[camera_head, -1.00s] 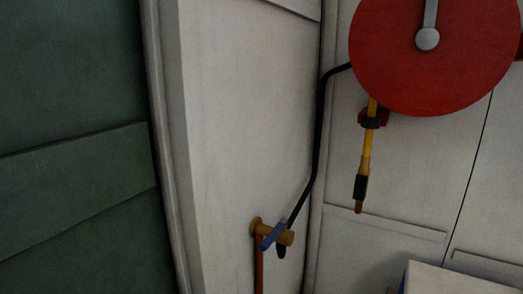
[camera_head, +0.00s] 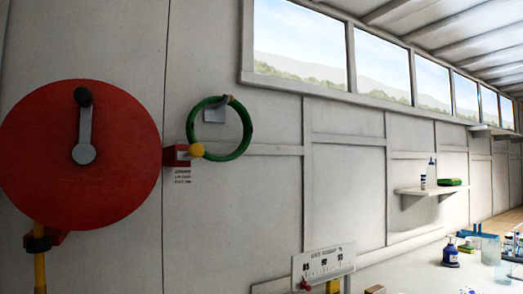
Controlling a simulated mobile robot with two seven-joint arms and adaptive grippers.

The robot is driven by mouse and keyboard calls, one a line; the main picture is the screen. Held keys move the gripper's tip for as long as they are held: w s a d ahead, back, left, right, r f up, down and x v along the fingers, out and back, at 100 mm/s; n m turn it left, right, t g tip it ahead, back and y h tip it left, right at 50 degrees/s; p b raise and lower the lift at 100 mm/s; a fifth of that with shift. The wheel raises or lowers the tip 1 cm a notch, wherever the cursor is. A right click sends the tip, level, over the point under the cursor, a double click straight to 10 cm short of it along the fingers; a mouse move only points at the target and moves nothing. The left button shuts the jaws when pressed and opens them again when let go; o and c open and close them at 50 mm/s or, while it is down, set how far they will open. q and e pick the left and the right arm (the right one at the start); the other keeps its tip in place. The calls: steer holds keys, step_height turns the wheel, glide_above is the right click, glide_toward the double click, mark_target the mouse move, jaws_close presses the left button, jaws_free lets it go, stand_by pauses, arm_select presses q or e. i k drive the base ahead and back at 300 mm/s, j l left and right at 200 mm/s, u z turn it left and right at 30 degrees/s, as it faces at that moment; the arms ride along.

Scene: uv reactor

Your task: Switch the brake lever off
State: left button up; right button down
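I cannot tell for certain which part is the brake lever. A large red disc (camera_head: 50,155) on the left wall carries a grey crank arm (camera_head: 85,126) that points up to a black knob (camera_head: 83,97). To its right, a small red bracket (camera_head: 172,156) with a yellow ball (camera_head: 196,150) sits on the wall above a printed label (camera_head: 182,174) too small to read. Below the disc, a yellow rod (camera_head: 39,272) hangs from a dark collar and runs off the bottom edge. Neither of my grippers is in view.
A green ring (camera_head: 223,157) hangs on the wall beside the yellow ball. A white gauge panel (camera_head: 323,262) stands at the bottom centre. A bench (camera_head: 415,275) with bottles and glassware is at the lower right, under a wall shelf (camera_head: 430,190) and windows (camera_head: 380,68).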

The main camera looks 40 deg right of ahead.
mark_target(196, 150)
steer(key=z, duration=1.05)
